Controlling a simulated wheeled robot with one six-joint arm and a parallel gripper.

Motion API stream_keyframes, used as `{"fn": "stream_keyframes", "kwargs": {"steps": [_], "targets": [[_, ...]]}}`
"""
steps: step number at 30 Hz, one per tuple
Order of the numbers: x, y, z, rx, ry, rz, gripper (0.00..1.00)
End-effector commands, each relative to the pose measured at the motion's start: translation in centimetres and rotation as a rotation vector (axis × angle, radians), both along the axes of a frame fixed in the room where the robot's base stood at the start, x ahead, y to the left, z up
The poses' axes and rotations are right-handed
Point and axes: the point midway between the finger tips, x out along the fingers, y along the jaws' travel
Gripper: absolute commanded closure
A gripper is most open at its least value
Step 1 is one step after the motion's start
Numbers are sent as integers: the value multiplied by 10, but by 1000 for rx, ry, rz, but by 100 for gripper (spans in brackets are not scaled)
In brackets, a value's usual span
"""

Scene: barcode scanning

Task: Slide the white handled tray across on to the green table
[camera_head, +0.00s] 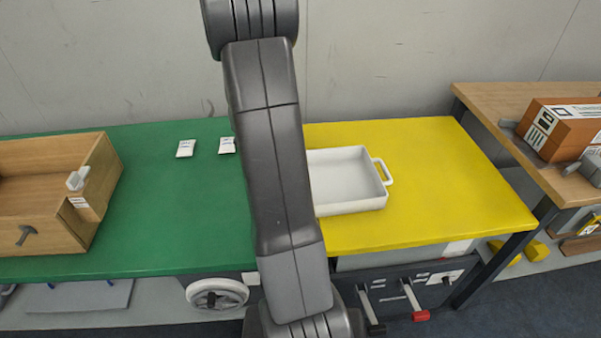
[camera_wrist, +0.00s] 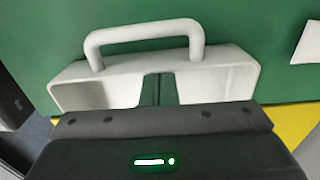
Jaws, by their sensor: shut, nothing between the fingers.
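The white tray (camera_head: 350,200) shows its right part and right handle (camera_head: 389,172) on the yellow table (camera_head: 440,200) in the head view. My arm hides its left end. In the wrist view the tray (camera_wrist: 235,70) shows one end wall and its U-shaped handle (camera_wrist: 145,33), which lies over the green table (camera_wrist: 250,25). My gripper (camera_wrist: 160,80) is shut, with its dark fingers inside the tray by that end wall. I cannot tell whether they touch the wall. In the head view the green table (camera_head: 170,210) adjoins the yellow one on the left.
A wooden box (camera_head: 110,190) stands at the left of the green table. Two small white packets (camera_head: 186,148) (camera_head: 227,145) lie at its back. A wooden bench (camera_head: 520,105) with orange boxes (camera_head: 565,130) is at the right.

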Motion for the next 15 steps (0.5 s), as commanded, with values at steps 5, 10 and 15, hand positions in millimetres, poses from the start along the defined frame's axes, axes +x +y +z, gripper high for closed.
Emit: {"fn": "stream_keyframes", "kwargs": {"steps": [5, 10, 15], "targets": [[-7, 44, 1, 0, 0, 7, 100], [-13, 86, 1, 0, 0, 6, 100], [-20, 129, 1, 0, 0, 6, 100]]}}
